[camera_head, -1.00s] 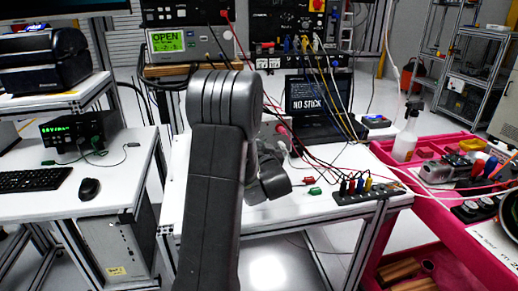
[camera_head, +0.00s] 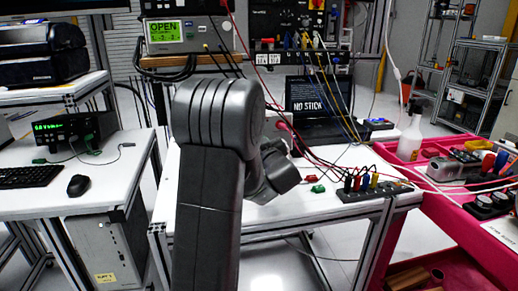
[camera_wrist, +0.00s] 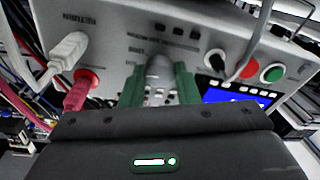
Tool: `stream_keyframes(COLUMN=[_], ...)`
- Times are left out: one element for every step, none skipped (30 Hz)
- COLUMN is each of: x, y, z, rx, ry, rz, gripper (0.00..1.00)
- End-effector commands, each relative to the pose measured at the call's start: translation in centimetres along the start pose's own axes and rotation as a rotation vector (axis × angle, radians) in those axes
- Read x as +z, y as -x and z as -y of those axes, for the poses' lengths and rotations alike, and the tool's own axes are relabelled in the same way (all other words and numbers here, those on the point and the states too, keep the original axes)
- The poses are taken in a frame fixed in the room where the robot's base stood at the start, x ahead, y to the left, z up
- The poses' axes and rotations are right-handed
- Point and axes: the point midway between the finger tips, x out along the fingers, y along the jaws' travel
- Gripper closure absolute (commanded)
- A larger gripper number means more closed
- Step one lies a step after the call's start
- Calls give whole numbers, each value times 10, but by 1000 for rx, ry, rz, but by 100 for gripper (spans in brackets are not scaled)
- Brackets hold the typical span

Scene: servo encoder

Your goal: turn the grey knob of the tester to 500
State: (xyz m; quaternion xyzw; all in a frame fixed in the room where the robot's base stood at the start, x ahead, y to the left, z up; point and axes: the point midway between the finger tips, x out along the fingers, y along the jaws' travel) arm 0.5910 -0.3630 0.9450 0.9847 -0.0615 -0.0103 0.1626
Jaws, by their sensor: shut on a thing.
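In the wrist view the tester (camera_wrist: 215,25) is a light grey box seen close up, its panel tilted. My gripper (camera_wrist: 159,84) has green fingertips on either side of the grey knob (camera_wrist: 159,66) and is shut on it. Small markings sit around the knob, but I cannot read the setting. A blue screen (camera_wrist: 238,97) is to the right of the knob, partly covered by my gripper body; its reading is not legible. In the head view my arm hides the knob and the fingertips.
A white plug (camera_wrist: 68,48) and a red plug (camera_wrist: 82,90) stick out left of the knob. A red button (camera_wrist: 248,68) and a green button (camera_wrist: 272,73) are to its right. In the head view cables hang over the white bench (camera_head: 262,214), and a pink cart (camera_head: 440,222) stands at right.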

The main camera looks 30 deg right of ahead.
Motion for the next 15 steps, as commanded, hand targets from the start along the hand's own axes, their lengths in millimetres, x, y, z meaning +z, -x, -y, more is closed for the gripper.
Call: stream_keyframes(x=[0,0,0,0,0,0,0,0,-1,-1,-1,-1,-1,-1,-1], y=[0,0,0,0,0,0,0,0,0,0,0,0,0,0,0], z=[0,0,0,0,0,0,0,0,0,0,0,0,0,0,0], rx=[-1,-2,-4,-4,-5,-5,-5,-6,-6,-6,-6,-6,-6,-6,-6], ry=[13,20,28,32,35,38,40,41,42,43,43,43,43,42,42], rz=[-1,-1,-1,-1,-1,-1,-1,-1,-1,-1,-1,-1,-1,-1,-1], gripper=[94,94,94,94,94,94,94,94,94,94,94,94,94,94,94])
